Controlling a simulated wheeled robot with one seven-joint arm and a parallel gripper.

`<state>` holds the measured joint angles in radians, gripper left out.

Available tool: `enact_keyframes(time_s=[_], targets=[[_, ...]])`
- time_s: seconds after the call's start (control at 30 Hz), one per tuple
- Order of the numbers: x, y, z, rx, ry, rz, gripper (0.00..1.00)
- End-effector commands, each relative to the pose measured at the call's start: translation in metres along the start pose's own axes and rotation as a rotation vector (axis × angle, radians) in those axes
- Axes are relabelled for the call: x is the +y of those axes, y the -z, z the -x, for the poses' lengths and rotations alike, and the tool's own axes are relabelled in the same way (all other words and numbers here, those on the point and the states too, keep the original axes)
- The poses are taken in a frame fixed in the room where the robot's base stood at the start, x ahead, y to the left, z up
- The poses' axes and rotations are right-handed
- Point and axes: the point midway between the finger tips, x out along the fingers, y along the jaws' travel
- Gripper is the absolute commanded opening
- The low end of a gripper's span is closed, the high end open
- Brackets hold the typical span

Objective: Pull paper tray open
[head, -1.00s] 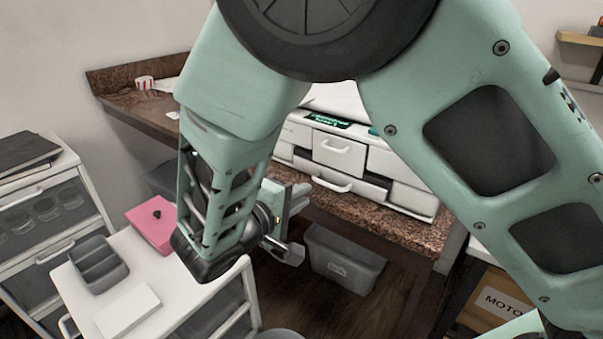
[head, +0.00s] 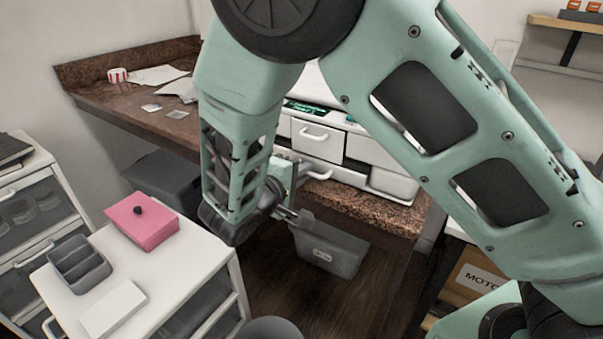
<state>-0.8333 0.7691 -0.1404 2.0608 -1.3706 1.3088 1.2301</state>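A white printer-like unit (head: 372,152) with handled drawers stands on the brown stone-topped desk. Its upper drawer (head: 317,141) looks shut. Below it is a lower front with a white handle (head: 320,175), which I take for the paper tray; my arm and gripper partly hide it, so I cannot tell how far out it sits. My gripper (head: 299,196) is just in front of and below that handle, at the desk's front edge. Its fingers look apart, with nothing visible between them. Contact with the handle does not show.
A grey bin (head: 328,250) stands on the floor below the gripper. A white cart (head: 170,275) at the left carries a pink box (head: 141,221), a grey organizer (head: 80,264) and a white block (head: 112,308). A cardboard box (head: 470,283) is at the right.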

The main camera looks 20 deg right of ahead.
Motion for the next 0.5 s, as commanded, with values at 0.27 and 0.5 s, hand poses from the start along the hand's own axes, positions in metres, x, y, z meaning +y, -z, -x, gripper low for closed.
enact_keyframes(time_s=[0.27, 0.5], targets=[[-0.004, 0.001, 0.015, 0.004, 0.001, 0.001, 0.0], [-0.017, 0.001, 0.067, 0.007, 0.002, 0.0, 0.0]])
